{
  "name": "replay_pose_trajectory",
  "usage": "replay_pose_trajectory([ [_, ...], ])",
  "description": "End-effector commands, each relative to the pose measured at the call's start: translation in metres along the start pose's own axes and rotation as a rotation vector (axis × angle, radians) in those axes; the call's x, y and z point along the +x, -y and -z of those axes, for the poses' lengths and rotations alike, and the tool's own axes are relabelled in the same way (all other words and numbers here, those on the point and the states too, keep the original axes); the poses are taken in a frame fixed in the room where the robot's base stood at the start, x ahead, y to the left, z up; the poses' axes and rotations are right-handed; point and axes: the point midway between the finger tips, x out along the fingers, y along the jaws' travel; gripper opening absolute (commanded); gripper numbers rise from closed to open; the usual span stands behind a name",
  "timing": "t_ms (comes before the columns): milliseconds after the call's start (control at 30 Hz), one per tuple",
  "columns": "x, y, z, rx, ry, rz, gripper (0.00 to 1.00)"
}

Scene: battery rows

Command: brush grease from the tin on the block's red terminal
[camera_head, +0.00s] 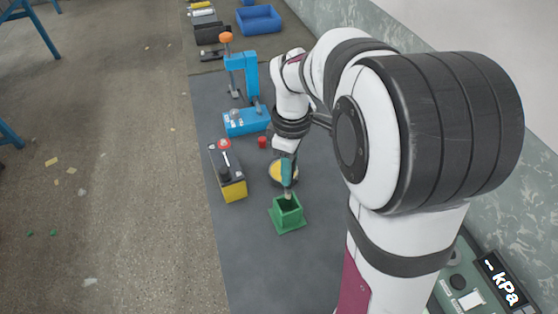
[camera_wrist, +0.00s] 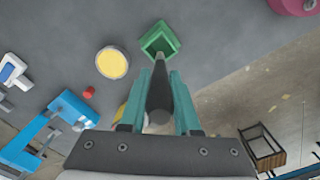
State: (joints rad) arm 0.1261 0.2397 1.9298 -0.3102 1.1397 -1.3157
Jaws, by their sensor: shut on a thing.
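My gripper (camera_head: 287,182) is shut on a dark brush (camera_wrist: 160,84), between its teal fingers. The brush points down at the mouth of a green square holder (camera_head: 288,214), also seen ahead in the wrist view (camera_wrist: 160,40). I cannot tell how far the tip is inside it. The round grease tin (camera_head: 275,172), yellow on top, stands just behind the holder and is partly hidden by the gripper; it shows whole in the wrist view (camera_wrist: 111,62). The black and yellow block (camera_head: 232,188) stands left of the tin, with its red terminal (camera_head: 224,144) on its far end.
A small red cylinder (camera_head: 262,142) stands beyond the tin. A blue press (camera_head: 246,121) with an orange knob stands farther back. A blue bin (camera_head: 259,19) is at the far end. A gauge box (camera_head: 485,285) is at lower right. The near mat (camera_head: 265,275) is clear.

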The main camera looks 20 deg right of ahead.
Motion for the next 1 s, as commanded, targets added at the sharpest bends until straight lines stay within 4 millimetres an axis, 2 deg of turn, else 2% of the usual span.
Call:
replay_pose_trajectory([
  [167,0.0,-0.005,0.002,0.0,0.0,0.0,0.0],
  [267,-0.002,-0.026,0.014,-0.001,0.0,-0.001,0.0],
  [500,0.001,-0.098,0.049,-0.001,0.002,0.001,0.0],
  [600,0.003,-0.114,0.056,0.0,0.002,0.0,0.0],
  [767,0.015,-0.119,0.058,0.0,0.001,0.001,0.0],
  [1000,0.048,-0.118,0.058,-0.001,0.001,0.001,0.0],
])
